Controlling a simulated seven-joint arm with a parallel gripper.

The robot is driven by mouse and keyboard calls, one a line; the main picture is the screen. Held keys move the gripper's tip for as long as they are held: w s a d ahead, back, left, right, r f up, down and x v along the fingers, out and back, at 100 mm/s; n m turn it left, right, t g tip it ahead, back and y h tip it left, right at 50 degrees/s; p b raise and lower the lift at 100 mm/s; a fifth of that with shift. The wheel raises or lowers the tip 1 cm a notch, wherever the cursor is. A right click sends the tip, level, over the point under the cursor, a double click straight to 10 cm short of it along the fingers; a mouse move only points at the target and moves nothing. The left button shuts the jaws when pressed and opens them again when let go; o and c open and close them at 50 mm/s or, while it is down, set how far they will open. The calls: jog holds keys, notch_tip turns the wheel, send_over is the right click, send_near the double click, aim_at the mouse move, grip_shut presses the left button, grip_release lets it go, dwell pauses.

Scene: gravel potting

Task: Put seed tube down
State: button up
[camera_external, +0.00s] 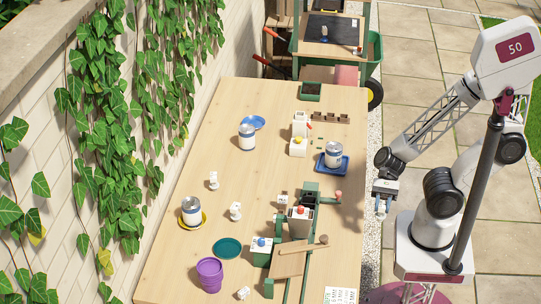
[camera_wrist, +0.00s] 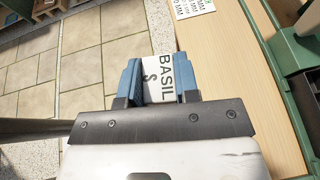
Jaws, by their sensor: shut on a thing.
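A white seed tube (camera_wrist: 158,80) marked "BASIL" in dark letters sits between the two blue fingers of my gripper (camera_wrist: 160,82) in the wrist view. The fingers are shut on it, one on each side. In the external view my gripper (camera_external: 382,206) hangs just off the right edge of the wooden table (camera_external: 220,180), over the paving. The tube is too small to make out clearly there. Its lower part is hidden by my gripper in the wrist view.
A printed sheet (camera_external: 340,295) lies at the table's near right. A green rail with a wooden board (camera_external: 290,262) stands left of my gripper. Cans stand on a blue tray (camera_external: 320,168) and a yellow saucer (camera_external: 204,222). The table's middle has bare room.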

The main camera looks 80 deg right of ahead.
jog(key=r, duration=0.6)
jog(key=w+r, duration=0.1)
jog(key=r, duration=0.2)
jog(key=shift+r, duration=0.3)
jog(key=w+a+r+m+t, duration=0.1)
jog(key=w+a, duration=0.2)
jog(key=w, duration=1.1)
jog(key=w+a+r+m+t, duration=0.1)
jog(key=w+a, duration=0.1)
jog(key=w, duration=1.1)
jog(key=w+a+r+m+t, duration=0.1)
jog(key=w+a, duration=0.2)
jog(key=w, duration=1.1)
jog(key=w+a+f+h, duration=0.1)
jog(key=w+a+f, duration=0.2)
jog(key=w, duration=0.8)
notch_tip(320, 180, down, 11)
jog(key=shift+w+f+t, duration=0.15)
jog(key=shift+f+t, duration=0.05)
jog(key=shift+t, duration=0.2)
notch_tip(320, 180, down, 6)
